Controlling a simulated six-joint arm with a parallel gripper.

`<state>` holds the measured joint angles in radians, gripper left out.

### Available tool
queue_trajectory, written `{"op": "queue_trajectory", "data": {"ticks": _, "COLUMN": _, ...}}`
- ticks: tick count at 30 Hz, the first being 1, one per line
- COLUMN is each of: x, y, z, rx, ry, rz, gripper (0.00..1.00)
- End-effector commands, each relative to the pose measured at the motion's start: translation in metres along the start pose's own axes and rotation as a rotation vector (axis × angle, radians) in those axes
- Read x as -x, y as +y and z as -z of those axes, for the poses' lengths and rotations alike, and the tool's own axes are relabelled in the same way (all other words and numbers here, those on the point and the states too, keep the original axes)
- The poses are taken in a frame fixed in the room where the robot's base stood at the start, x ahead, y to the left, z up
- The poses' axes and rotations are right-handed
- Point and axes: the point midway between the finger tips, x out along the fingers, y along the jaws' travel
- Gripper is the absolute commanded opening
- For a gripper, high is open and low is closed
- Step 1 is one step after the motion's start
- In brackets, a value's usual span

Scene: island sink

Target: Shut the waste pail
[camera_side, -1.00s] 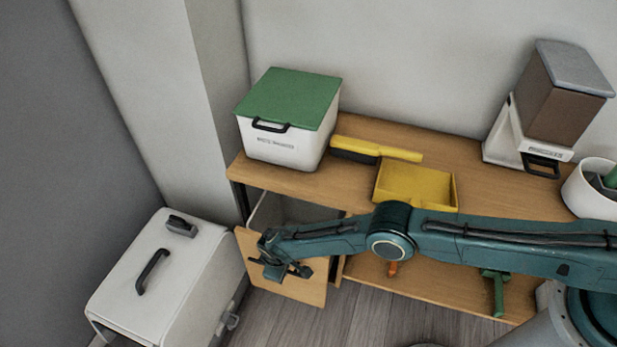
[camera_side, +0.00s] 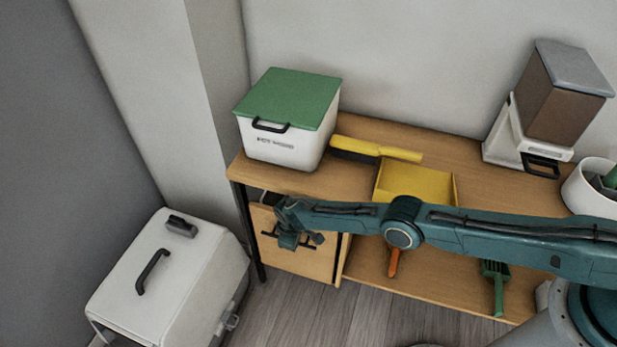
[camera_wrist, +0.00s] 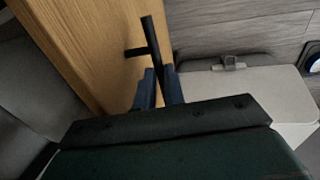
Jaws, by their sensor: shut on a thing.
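The waste pail is a pull-out unit under the left end of the wooden bench, with a light wooden front (camera_side: 290,264). The front now sits close under the bench top; I cannot tell whether it is fully flush. A sliver of the grey inside shows above it. My gripper (camera_side: 289,240) is at this front, shut on its black bar handle (camera_side: 266,234). In the wrist view my gripper's fingers (camera_wrist: 160,88) close around the handle (camera_wrist: 150,40), beside the wooden front (camera_wrist: 85,45).
A white box with a handle (camera_side: 160,275) stands on the floor left of the unit. On the bench are a green-lidded white bin (camera_side: 288,100), a yellow brush (camera_side: 400,154), a yellow dustpan (camera_side: 425,183) and a grey-topped brown dispenser (camera_side: 560,95).

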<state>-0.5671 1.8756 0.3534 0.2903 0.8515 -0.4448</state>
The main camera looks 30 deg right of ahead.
Motion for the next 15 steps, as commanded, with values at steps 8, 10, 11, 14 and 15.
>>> {"op": "queue_trajectory", "data": {"ticks": 8, "x": -0.0014, "y": 0.0061, "z": 0.0004, "rx": -0.004, "ry": 0.007, "rz": -0.006, "gripper": 0.00}}
{"op": "queue_trajectory", "data": {"ticks": 10, "x": -0.0014, "y": 0.0067, "z": 0.0002, "rx": -0.006, "ry": 0.007, "rz": -0.006, "gripper": 0.00}}
{"op": "queue_trajectory", "data": {"ticks": 11, "x": -0.0015, "y": 0.0069, "z": 0.0001, "rx": -0.006, "ry": 0.006, "rz": -0.006, "gripper": 0.00}}
{"op": "queue_trajectory", "data": {"ticks": 14, "x": -0.0016, "y": 0.0078, "z": -0.0002, "rx": -0.008, "ry": 0.006, "rz": -0.007, "gripper": 0.14}}
{"op": "queue_trajectory", "data": {"ticks": 15, "x": -0.0016, "y": 0.0081, "z": -0.0003, "rx": -0.009, "ry": 0.006, "rz": -0.007, "gripper": 0.22}}
